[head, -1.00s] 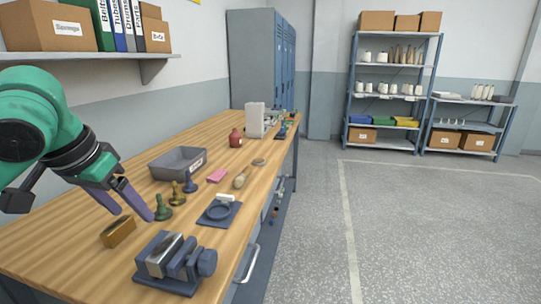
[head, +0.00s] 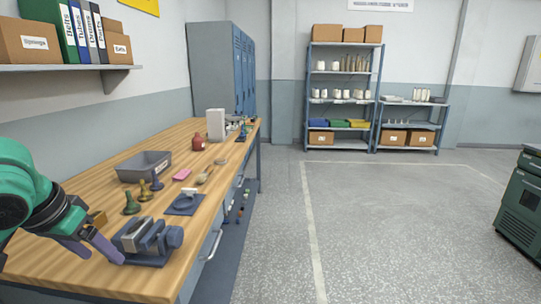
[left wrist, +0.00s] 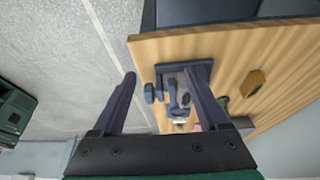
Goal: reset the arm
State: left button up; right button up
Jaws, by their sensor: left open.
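My left gripper (head: 105,258) is at the lower left in the head view, over the near part of the wooden workbench (head: 120,284). Its two purple-grey fingers are apart with nothing between them. The fingertips are just left of the blue-grey vise (head: 152,240) in the picture; I cannot tell how high they are above the bench. In the left wrist view the open fingers (left wrist: 160,75) point toward the bench, and the vise (left wrist: 172,72) shows between and beyond them. My right gripper is in neither view.
A brass-coloured block (head: 98,219) is partly behind my gripper. Green (head: 131,204), yellow and blue bobbin-like pieces stand near a grey tray (head: 144,167). A shelf (head: 60,68) hangs above. The floor (head: 380,230) to the right is clear.

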pick_arm(q)
jog(key=d+f+m, duration=0.1)
jog(key=d+f, duration=0.2)
jog(key=f, duration=1.6)
jog(key=s+d+f, duration=1)
jog(key=f, duration=0.2)
notch_tip(320, 180, down, 18)
jog(key=m+g+p, duration=0.1)
jog(key=g, duration=0.1)
jog(key=s+a+f+p, duration=0.1)
jog(key=s+a+f, duration=0.1)
jog(key=s+f, duration=0.6)
jog(key=s+a+f+g, duration=0.1)
jog(key=s+a+f, duration=0.1)
jog(key=s+f, duration=0.7)
jog(key=shift+s+p, duration=0.35)
jog(key=shift+s, duration=0.65)
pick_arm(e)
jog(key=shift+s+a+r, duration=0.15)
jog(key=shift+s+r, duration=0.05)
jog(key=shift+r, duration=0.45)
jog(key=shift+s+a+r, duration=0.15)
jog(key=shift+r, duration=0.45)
